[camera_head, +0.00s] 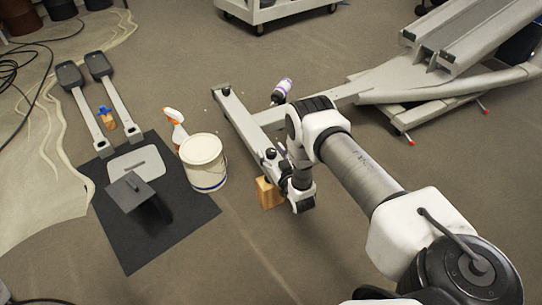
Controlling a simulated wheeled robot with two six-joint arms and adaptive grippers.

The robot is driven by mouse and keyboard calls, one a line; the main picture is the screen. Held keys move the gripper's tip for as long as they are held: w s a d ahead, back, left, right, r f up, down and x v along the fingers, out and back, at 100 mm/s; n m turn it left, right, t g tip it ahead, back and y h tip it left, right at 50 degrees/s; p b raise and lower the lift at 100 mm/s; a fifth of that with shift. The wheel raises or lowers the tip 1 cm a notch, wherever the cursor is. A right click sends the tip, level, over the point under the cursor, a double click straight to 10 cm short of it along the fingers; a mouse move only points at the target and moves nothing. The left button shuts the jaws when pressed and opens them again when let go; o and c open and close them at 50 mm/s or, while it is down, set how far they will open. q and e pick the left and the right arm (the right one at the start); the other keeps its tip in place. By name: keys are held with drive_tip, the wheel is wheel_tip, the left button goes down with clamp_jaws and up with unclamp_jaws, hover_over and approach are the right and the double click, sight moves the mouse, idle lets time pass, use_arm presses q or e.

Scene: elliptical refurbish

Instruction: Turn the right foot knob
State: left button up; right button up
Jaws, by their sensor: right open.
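The grey elliptical frame (385,85) lies on the floor, with its long foot bar (236,117) running from the upper left down toward my right arm. My right gripper (274,164) is at the near end of this bar, by the small dark parts there. It is open, but its fingers are small and partly hidden by my wrist. The right foot knob cannot be told apart clearly from the gripper, and I cannot tell whether they touch. My left gripper is not in view.
A wooden block (267,194) stands by the bar's near end. A white bucket (204,165), a spray bottle (175,128) and a purple-white bottle (282,90) stand nearby. Two pedal arms (84,112) lie left, beside a black mat (185,222). The front floor is clear.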

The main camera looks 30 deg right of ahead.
drive_tip(key=shift+w, duration=0.15)
drive_tip(key=shift+c, duration=0.3)
drive_tip(key=c, duration=1.1)
drive_tip(key=shift+d+r+y, duration=0.1)
drive_tip(key=shift+r+y, duration=0.05)
drive_tip(key=shift+y, duration=0.15)
